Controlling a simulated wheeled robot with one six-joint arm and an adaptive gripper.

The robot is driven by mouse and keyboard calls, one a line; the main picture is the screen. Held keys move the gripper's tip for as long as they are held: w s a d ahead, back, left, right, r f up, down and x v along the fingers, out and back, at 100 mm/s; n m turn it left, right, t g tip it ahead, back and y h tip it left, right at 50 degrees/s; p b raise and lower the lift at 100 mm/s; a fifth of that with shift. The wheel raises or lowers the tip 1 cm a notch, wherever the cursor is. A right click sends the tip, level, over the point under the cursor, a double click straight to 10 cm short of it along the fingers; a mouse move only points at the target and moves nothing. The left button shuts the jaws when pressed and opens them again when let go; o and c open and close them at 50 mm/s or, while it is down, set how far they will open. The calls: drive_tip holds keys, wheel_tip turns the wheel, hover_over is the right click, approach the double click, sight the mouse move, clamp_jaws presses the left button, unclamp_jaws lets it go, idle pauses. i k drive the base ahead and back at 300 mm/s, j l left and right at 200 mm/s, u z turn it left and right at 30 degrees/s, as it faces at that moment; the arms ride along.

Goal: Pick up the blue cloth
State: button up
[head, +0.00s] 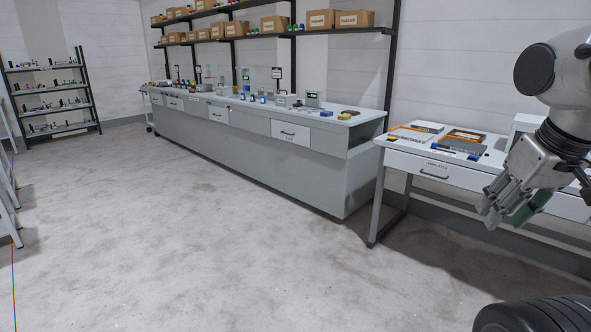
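My gripper (503,212) hangs at the right side of the head view, pointing down, in front of the right-hand table. Its grey fingers overlap in this view, and a dark green piece (531,206) shows beside them. I cannot tell whether the green piece is part of the gripper or something held, or how far the fingers are apart. No blue cloth can be made out for certain. A small flat dark blue item (460,154) lies at the front of the right-hand table, left of and beyond my gripper; it is too small to identify.
The white right-hand table (403,160) also bears orange-edged trays (464,136). A long grey workbench (250,146) with small devices runs along the wall, under shelves of cardboard boxes (320,20). A rack (50,95) stands far left. The concrete floor (180,240) is open.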

sight(327, 114)
drive_tip(key=i, duration=3.15)
drive_tip(key=i+z, duration=0.1)
drive_tip(key=i, duration=0.55)
drive_tip(key=i+j+z, duration=0.1)
drive_tip(key=i, duration=0.5)
drive_tip(key=i+j+z, duration=0.1)
drive_tip(key=i, duration=0.55)
drive_tip(key=j, duration=0.1)
